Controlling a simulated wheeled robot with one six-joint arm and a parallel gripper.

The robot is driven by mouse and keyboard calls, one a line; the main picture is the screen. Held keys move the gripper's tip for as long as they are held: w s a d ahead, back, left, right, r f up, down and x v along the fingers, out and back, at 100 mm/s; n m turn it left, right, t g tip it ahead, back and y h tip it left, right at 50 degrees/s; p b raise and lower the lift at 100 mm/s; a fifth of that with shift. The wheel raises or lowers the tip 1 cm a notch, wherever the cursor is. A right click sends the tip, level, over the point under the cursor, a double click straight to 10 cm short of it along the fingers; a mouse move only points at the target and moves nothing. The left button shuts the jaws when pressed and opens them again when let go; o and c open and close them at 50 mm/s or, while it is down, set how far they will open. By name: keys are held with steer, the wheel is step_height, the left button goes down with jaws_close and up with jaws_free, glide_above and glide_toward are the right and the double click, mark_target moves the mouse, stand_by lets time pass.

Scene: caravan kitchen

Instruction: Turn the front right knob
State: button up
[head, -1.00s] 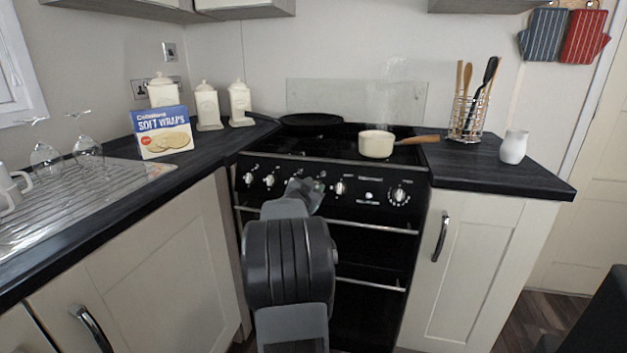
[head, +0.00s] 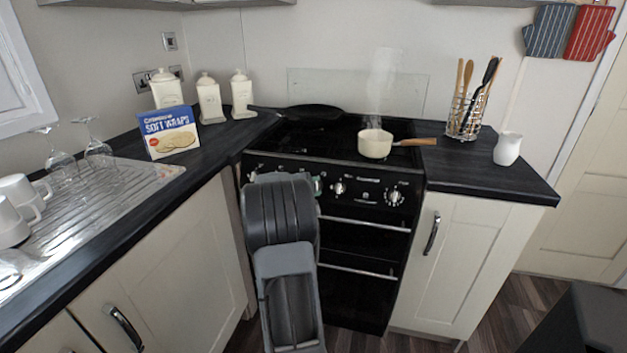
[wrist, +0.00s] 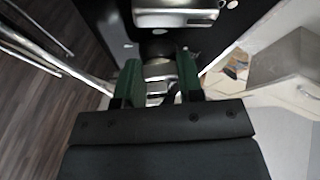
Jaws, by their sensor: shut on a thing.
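The black cooker's control panel (head: 367,191) carries a row of silver and white knobs. In the head view my arm hides this knob and most of the fingers, just left of the middle knob. I cannot tell the held knob's turn angle.
A cream saucepan (head: 375,144) with a wooden handle steams on the hob, and a dark pan (head: 315,111) sits behind. Oven rails (head: 365,224) run below the panel. Worktops flank the cooker, with a wraps box (head: 169,133) left and a white jug (head: 507,148) right.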

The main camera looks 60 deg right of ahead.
steer(key=shift+m+y+p, duration=0.5)
steer(key=shift+m+p, duration=0.5)
steer(key=shift+m, duration=0.2)
steer(key=o, duration=0.9)
steer(key=p+v, duration=0.2)
steer(key=v, duration=1.1)
steer(key=shift+w+a+r, duration=0.1)
steer(key=shift+a+r, duration=0.1)
steer(key=shift+a, duration=0.15)
steer(key=shift+w, duration=0.1)
